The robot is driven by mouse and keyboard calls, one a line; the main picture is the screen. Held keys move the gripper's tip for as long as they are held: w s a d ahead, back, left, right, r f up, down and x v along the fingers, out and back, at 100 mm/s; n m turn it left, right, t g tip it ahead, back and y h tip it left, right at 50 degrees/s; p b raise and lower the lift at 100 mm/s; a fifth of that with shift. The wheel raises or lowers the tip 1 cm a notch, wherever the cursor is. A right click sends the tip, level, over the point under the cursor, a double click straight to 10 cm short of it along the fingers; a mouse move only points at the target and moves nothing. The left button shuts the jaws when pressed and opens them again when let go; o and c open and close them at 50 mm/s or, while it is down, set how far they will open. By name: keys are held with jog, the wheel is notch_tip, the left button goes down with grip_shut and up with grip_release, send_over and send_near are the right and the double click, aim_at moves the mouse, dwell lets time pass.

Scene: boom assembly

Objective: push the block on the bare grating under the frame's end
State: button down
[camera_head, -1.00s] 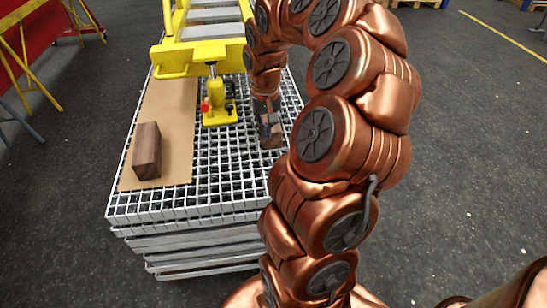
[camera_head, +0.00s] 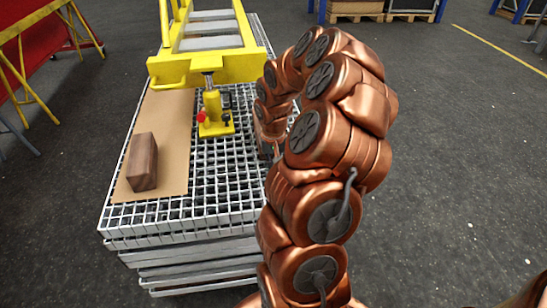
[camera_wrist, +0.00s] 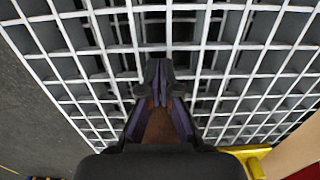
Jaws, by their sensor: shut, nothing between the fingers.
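One brown wooden block (camera_head: 143,161) stands on the brown cardboard, left of the yellow jack. The other block (camera_wrist: 160,128) is on the bare grating; in the wrist view part of it shows through the gap between my finger links, the rest hidden by the gripper. My gripper (camera_wrist: 158,70) is shut and empty, pointing down at the grating close to this block; whether they touch I cannot tell. In the head view my arm hides most of the gripper and that block. The yellow frame's end (camera_head: 206,68) spans above the grating at the back, left of my arm.
A yellow jack (camera_head: 214,120) with a red knob stands under the frame's end, on the grating beside the cardboard (camera_head: 168,186). The grating (camera_head: 225,195) is bare in front of the jack. Yellow trestles (camera_head: 35,60) stand on the far left.

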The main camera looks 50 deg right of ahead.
aim_at(271, 156)
jog(key=shift+w+d, duration=0.2)
jog(key=shift+w, duration=0.15)
jog(key=shift+w+d, duration=0.95)
jog(key=shift+w, duration=0.3)
